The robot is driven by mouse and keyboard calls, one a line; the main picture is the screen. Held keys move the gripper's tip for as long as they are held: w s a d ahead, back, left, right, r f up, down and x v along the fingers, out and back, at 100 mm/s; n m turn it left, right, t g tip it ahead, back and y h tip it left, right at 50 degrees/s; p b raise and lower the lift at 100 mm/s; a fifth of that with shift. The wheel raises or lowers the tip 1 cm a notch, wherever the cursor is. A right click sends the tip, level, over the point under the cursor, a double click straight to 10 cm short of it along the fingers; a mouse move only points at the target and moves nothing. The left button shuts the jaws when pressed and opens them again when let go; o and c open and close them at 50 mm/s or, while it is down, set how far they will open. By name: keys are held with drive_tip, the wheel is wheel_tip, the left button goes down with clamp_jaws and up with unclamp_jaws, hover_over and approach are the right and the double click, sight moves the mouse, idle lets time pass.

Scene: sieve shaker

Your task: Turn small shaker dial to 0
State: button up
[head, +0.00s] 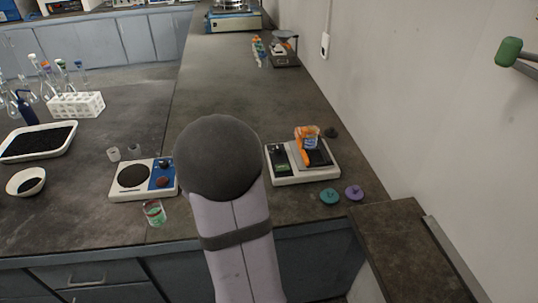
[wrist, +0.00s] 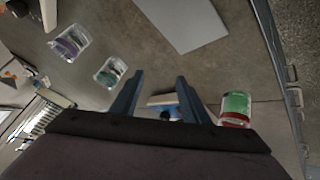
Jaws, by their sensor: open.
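A white device with a round dark plate and a blue panel (head: 145,180) stands left of my arm in the head view. Its panel carries a black dial (head: 164,164) and a reddish-brown dial (head: 162,182); the settings are too small to read. My gripper (wrist: 160,78) is open and empty in the wrist view. A white and blue device with a dark knob (wrist: 165,115) shows between its fingers, partly hidden by the gripper body; I cannot tell how far off it is. In the head view my arm hides the gripper.
A glass with green and red contents (head: 153,213) stands in front of the device; a similar one (wrist: 236,107) is right of the fingers in the wrist view. A balance (head: 287,178) holds an orange item. Teal (head: 330,196) and purple (head: 354,193) lids lie nearby.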

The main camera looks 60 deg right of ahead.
sight(279, 149)
drive_tip(key=shift+m+t+h, duration=0.6)
drive_tip(key=shift+m+t, duration=0.1)
drive_tip(key=shift+m, duration=0.1)
drive_tip(key=d, duration=0.6)
drive_tip(key=s+d+r, duration=0.1)
drive_tip(key=d, duration=0.2)
drive_tip(key=shift+d+p, duration=0.35)
drive_tip(key=shift+d, duration=0.05)
drive_tip(key=s+d+t, duration=0.1)
drive_tip(key=s+d, duration=0.1)
drive_tip(key=d, duration=0.2)
drive_tip(key=s+d+m, duration=0.1)
drive_tip(key=s+d, duration=0.2)
drive_tip(key=d, duration=0.1)
drive_tip(key=s+d+m+t+h+p, duration=0.1)
drive_tip(key=s+d, duration=0.2)
drive_tip(key=d, duration=0.2)
drive_tip(key=shift+r+t, duration=0.25)
drive_tip(key=shift+t, duration=0.05)
drive_tip(key=shift+m+t, duration=0.6)
drive_tip(key=shift+t, duration=0.1)
drive_tip(key=s, duration=0.1)
drive_tip(key=s+d, duration=0.1)
drive_tip(key=s, duration=0.1)
drive_tip(key=s+d, duration=0.1)
drive_tip(key=s, duration=0.1)
drive_tip(key=shift+d+p, duration=0.15)
drive_tip(key=shift+p, duration=0.15)
drive_tip(key=shift+p+x, duration=0.6)
drive_tip(key=shift+x, duration=3.1)
